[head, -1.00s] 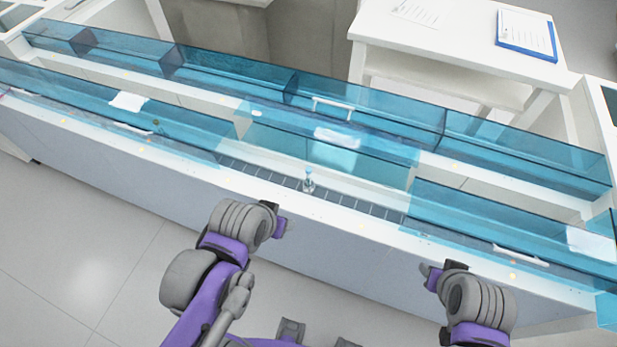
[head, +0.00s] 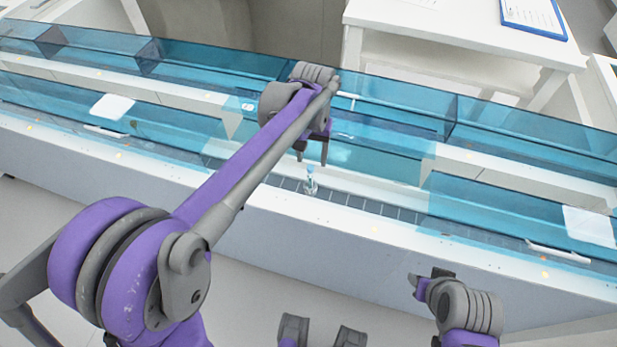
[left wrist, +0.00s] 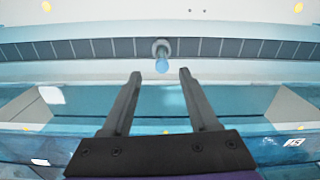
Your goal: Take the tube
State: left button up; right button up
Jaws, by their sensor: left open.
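The tube (head: 310,178) is small and upright with a blue cap, in a clear holder on the dark segmented track (head: 365,206). In the left wrist view the tube (left wrist: 162,62) shows just beyond the fingertips, between their lines. My left gripper (head: 312,160) is open and empty, pointing down just above and behind the tube, apart from it. It also shows in the left wrist view (left wrist: 160,74). My right gripper (head: 418,284) is low in front of the bench, at the right; its jaws are too small and turned to judge.
Blue transparent guards (head: 520,215) stand along the bench on both sides of the track's open stretch. A taller blue guard (head: 400,105) runs behind. A white table (head: 450,40) with a clipboard (head: 533,15) stands at the back.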

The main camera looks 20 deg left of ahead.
aim_at(310, 176)
pick_arm(q)
notch_tip(310, 176, down, 4)
jog(key=shift+r, duration=0.1)
notch_tip(310, 176, down, 6)
jog(key=shift+a+r+b, duration=0.15)
jog(key=shift+r+b, duration=0.05)
jog(key=shift+b, duration=0.2)
grip_shut()
